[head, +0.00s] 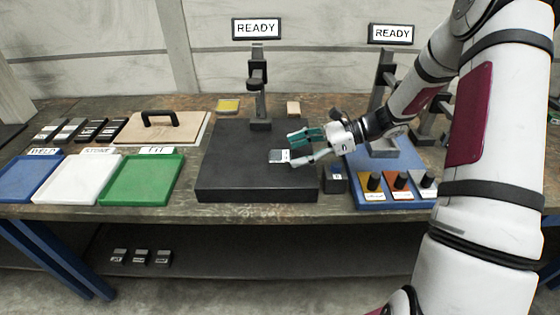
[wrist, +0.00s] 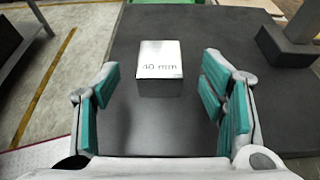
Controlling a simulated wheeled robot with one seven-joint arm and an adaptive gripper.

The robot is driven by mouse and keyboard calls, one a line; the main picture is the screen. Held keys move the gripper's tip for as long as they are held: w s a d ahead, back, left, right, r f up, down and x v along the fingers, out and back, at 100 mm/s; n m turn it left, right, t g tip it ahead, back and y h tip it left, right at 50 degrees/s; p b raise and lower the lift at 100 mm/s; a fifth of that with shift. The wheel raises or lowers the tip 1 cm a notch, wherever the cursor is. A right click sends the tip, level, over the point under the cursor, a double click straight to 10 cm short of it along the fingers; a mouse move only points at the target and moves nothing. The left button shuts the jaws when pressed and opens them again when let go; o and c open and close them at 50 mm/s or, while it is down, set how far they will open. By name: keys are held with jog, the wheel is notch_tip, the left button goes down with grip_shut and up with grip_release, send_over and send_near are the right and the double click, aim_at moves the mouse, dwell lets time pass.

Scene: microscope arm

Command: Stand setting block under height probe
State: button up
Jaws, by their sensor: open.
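The setting block (head: 279,156) is a small light-grey block on the dark surface plate (head: 222,172). In the wrist view the block (wrist: 160,72) has the label "40 mm" and stands ahead of the open fingers, roughly centred between them. My gripper (head: 298,150) is open and empty, with teal pads, low over the plate just right of the block; it also shows in the wrist view (wrist: 165,105). The height probe (head: 257,76) hangs on a grey stand at the back of the plate, behind the block.
Blue, white and green trays (head: 140,181) lie at the left. A lidded wooden board (head: 160,128) with a black handle is behind them. A dark cube (head: 334,180) and several knobbed blocks (head: 398,183) stand right of the plate. A second stand (head: 380,85) rises behind my arm.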

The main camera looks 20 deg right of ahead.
aim_at(283, 155)
jog(key=shift+x, duration=2.75)
grip_shut()
